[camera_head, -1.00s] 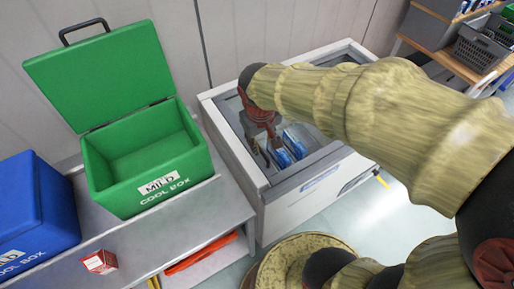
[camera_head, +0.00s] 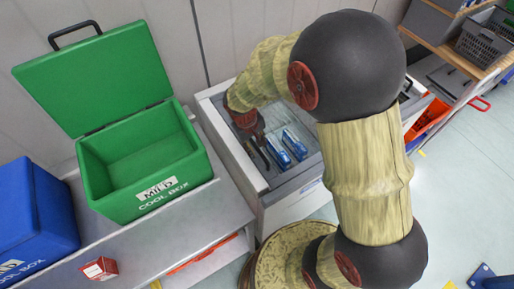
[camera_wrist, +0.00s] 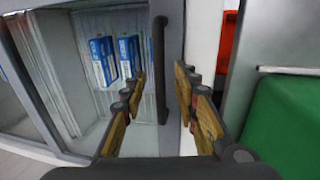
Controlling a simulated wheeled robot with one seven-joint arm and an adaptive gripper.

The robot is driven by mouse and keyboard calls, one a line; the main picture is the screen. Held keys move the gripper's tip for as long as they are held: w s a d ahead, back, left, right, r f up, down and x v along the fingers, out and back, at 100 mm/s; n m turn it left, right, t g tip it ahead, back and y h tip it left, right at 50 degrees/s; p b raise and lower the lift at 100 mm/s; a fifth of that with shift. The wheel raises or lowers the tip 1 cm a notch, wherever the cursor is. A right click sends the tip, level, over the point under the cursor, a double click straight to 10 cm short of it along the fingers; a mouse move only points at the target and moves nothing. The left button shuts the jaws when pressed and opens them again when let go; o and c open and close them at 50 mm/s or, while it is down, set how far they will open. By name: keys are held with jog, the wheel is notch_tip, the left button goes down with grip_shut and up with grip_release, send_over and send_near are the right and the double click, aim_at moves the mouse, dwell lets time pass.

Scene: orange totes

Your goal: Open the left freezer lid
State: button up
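The freezer (camera_head: 292,212) is a grey-white chest in the middle of the head view. Its left lid (camera_wrist: 75,70) looks like a clear pane in a grey frame and appears closed. A dark bar handle (camera_wrist: 161,50) stands near the lid's edge in the wrist view. My gripper (camera_wrist: 160,82) is open, with one finger on each side of this handle; a gap shows on both sides, and I cannot tell whether they touch. In the head view my gripper (camera_head: 259,146) is over the freezer's left part, partly hidden by my arm.
Blue-and-white boxes (camera_head: 293,144) lie inside the freezer. An open green cool box (camera_head: 150,185) stands on the grey bench left of it, beside a blue cool box (camera_head: 35,215) and a small red box (camera_head: 99,268). A shelf with grey baskets (camera_head: 482,45) is at the upper right.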

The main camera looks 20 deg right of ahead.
jog(key=shift+d+f, duration=0.15)
jog(key=shift+f, duration=0.35)
jog(key=c, duration=0.7)
grip_shut()
